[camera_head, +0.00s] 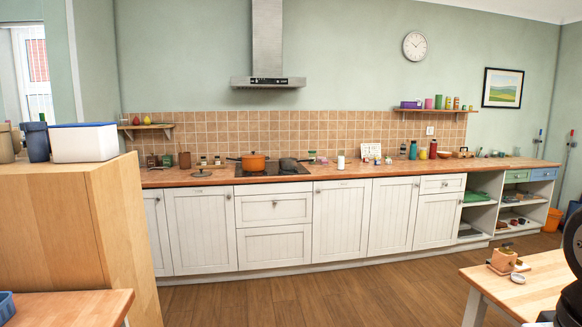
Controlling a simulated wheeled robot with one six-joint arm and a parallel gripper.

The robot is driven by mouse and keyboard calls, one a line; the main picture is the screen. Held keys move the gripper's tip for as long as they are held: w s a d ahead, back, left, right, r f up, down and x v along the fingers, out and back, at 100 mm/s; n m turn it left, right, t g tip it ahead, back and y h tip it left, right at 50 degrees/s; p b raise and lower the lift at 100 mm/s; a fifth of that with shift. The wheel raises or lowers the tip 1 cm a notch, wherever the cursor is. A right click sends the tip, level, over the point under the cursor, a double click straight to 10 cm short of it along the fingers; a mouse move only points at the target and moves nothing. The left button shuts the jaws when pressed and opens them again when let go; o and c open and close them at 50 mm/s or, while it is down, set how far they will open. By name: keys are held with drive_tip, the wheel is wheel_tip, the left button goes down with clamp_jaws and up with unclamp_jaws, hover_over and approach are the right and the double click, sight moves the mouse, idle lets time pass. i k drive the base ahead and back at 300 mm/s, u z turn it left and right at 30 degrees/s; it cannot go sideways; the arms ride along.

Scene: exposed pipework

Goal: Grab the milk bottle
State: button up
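A small white upright object (341,162) stands on the long wooden counter (330,173), right of the stove. It may be the milk bottle, but it is too small to tell. Several other bottles stand further right on the counter, among them a red one (433,149) and a dark teal one (413,150). A dark part of my arm shows at the right edge. My gripper's fingers do not show. The counter is across the room from me.
An orange pot (254,161) and a dark pan (289,164) sit on the stove. A tall wooden cabinet (55,225) stands at the left. A wooden table (530,285) is at the lower right. The floor (320,302) between is clear.

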sight(341, 165)
drive_tip(key=u, duration=0.15)
drive_tip(key=i, duration=0.55)
drive_tip(key=u, duration=0.55)
drive_tip(key=i, duration=3.85)
drive_tip(key=z, duration=1)
drive_tip(key=i, duration=1.15)
drive_tip(key=z, duration=1.35)
drive_tip(key=i, duration=0.7)
drive_tip(key=z, duration=0.4)
